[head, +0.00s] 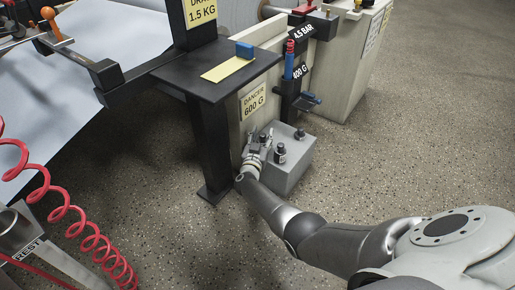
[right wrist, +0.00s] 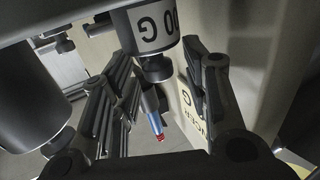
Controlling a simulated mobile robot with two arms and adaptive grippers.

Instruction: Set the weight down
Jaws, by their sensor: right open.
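My right gripper (head: 257,143) reaches down to the left side of a grey box (head: 293,174) on the floor, under the yellow DANCER 600 G sign (head: 253,101). In the right wrist view its two fingers are spread apart. A dark weight (right wrist: 152,30) with a partly hidden label ending in "00 G" shows upside down just past the fingers. Its knob (right wrist: 155,69) lies between the fingers in the picture, and I see no finger closed on it. Black knobbed weights (head: 280,153) stand on the grey box. My left gripper does not show.
A dark table (head: 222,85) with a blue block (head: 244,49) stands above and left of the gripper. A blue handle (head: 289,63) rises beside the 400 G label. Another dark cylinder (right wrist: 28,100) is close at left in the wrist view. The floor at right is clear.

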